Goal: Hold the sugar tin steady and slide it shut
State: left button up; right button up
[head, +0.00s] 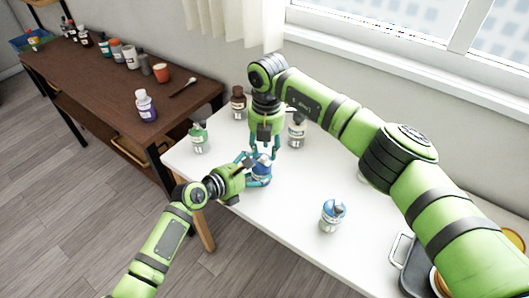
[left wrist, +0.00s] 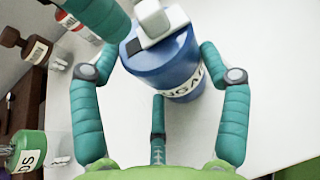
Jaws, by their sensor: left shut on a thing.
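The sugar tin is a blue cylinder with a white label; it shows in the head view (head: 261,171) and fills the top of the left wrist view (left wrist: 172,68). A pale block-like part (left wrist: 158,20) sits on its top. My left gripper (head: 258,178) is shut around the tin's sides, with teal fingers on either side in the left wrist view (left wrist: 165,75). My right gripper (head: 265,150) points down just above the tin, its fingers spread apart. Part of it shows at the top left of the left wrist view. Contact between the right fingers and the tin's top is hidden.
On the white table (head: 295,225) stand a green-labelled jar (head: 198,138), a brown bottle (head: 238,103), a grey jar (head: 297,130) and a blue-topped jar (head: 333,215). A grey tray (head: 412,268) lies at the right. A brown side table (head: 110,85) holds several bottles.

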aim_at(264, 159)
pick_arm(q)
jog(key=shift+s+f, duration=0.1)
jog(key=shift+f, duration=0.1)
pick_arm(e)
jog(key=shift+f, duration=1.3)
grip_shut()
jog(key=shift+a, duration=0.15)
